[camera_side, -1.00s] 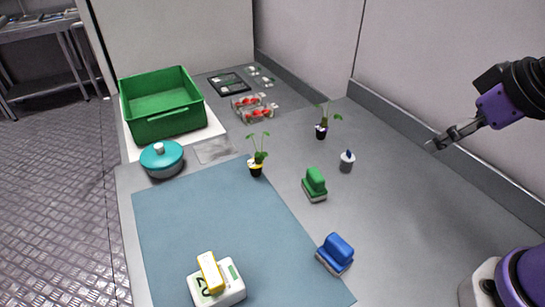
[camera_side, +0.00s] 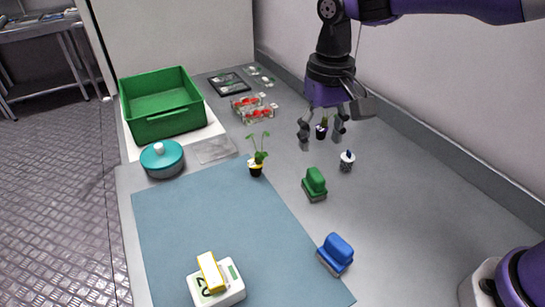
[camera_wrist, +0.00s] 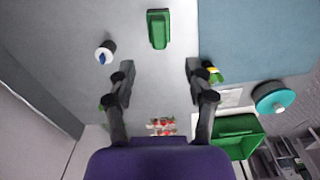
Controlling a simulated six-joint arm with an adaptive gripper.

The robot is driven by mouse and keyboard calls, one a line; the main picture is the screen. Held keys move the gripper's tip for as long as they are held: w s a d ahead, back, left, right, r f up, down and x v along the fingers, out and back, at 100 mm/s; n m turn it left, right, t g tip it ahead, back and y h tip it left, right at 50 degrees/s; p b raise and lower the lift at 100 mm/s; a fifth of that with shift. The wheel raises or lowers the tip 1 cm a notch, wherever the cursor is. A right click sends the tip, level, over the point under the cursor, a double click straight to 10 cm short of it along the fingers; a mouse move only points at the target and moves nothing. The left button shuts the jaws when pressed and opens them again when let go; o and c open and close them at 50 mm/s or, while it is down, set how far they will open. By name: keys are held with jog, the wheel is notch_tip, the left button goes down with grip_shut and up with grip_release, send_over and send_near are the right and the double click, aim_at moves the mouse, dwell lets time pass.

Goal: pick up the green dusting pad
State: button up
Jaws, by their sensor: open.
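The green dusting pad (camera_side: 315,184) stands on the grey bench, right of the blue mat; in the wrist view it lies at the top centre (camera_wrist: 158,29), beyond my fingertips. My gripper (camera_side: 322,135) is open and empty, pointing down above the bench, behind the pad and higher than it. In the wrist view its two fingers (camera_wrist: 160,68) are spread wide with nothing between the tips.
A white bottle with a blue tip (camera_side: 347,160) stands close right of the pad. A potted plant (camera_side: 256,165) is to its left, and a blue pad (camera_side: 336,253) nearer the front. The blue mat (camera_side: 220,215), green crate (camera_side: 165,122) and teal pot (camera_side: 162,162) are further left.

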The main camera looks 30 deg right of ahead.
aim_at(316, 173)
notch_tip(316, 173, down, 10)
jog(key=shift+d, duration=0.1)
grip_shut()
